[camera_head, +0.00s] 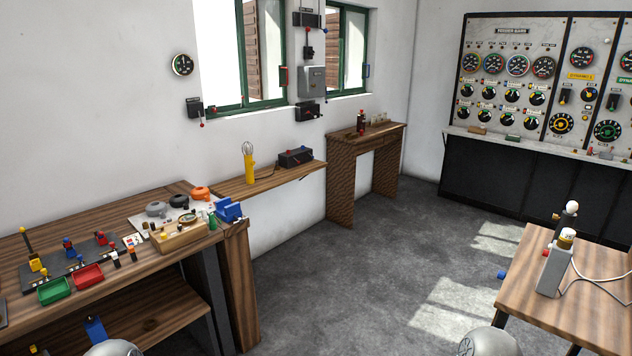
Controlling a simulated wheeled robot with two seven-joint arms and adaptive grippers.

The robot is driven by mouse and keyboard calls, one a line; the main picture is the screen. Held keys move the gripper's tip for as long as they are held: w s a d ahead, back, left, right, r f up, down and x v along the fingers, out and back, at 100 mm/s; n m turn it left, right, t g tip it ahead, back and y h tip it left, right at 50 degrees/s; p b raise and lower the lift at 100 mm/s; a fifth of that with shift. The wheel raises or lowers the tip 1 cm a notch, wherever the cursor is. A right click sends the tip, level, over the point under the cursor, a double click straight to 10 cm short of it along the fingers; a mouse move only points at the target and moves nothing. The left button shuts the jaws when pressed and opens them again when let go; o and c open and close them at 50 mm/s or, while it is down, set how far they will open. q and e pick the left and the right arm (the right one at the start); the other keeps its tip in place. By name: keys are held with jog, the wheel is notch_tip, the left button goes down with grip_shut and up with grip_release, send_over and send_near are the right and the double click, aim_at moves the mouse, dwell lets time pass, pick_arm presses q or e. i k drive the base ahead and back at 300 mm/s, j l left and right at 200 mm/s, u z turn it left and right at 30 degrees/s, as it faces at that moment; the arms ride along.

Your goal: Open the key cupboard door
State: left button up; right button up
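A small grey metal box (312,82) hangs on the wall between the two green-framed windows. It may be the key cupboard; no label on it is readable. Its front looks flat and closed, with a small dark mark near the middle. Neither of my grippers is in view. Only rounded grey parts of my arms show at the bottom edge, far from the box.
A wooden workbench (150,279) with trays and tools stands at left. A wall shelf (265,182) and a small wooden table (366,134) stand below the windows. Another table (590,315) is at right, near a gauge panel (511,32). The middle floor is clear.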

aim_at(316, 75)
jog(key=i, duration=0.95)
jog(key=i+z, duration=0.15)
jog(key=i, duration=0.75)
jog(key=i+j, duration=0.1)
jog(key=i, duration=0.85)
jog(key=i+j+z, duration=0.1)
jog(key=i, duration=0.35)
jog(key=i+j+z, duration=0.1)
jog(key=i, duration=0.35)
jog(key=i+j, duration=0.25)
jog(key=i, duration=0.2)
jog(key=i+j+z, duration=0.15)
jog(key=i, duration=0.3)
jog(key=l, duration=0.15)
jog(key=k+u, duration=0.05)
